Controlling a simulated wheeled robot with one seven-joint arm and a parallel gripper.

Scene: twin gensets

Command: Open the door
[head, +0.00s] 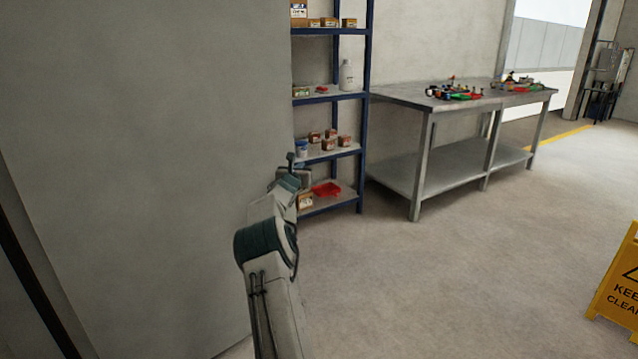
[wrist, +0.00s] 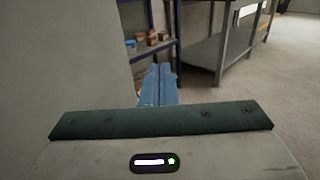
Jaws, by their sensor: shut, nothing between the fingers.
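A large flat grey panel (head: 150,150) fills the left of the head view. It also shows at the left of the wrist view (wrist: 60,60). No handle or hinge shows on it, and I cannot tell whether it is the door or a wall. My gripper (wrist: 160,70) is shut and empty in the wrist view, its two bluish fingers side by side and pointing towards the shelf. In the head view my arm reaches forward beside the panel's right edge, and the gripper there is mostly hidden behind the wrist.
A blue-framed shelf (head: 366,120) with small boxes, a white bottle (head: 346,75) and a red tray (head: 326,189) stands ahead. A metal workbench (head: 400,95) stands right of it. A yellow caution sign (head: 617,285) stands at right. The middle floor is clear.

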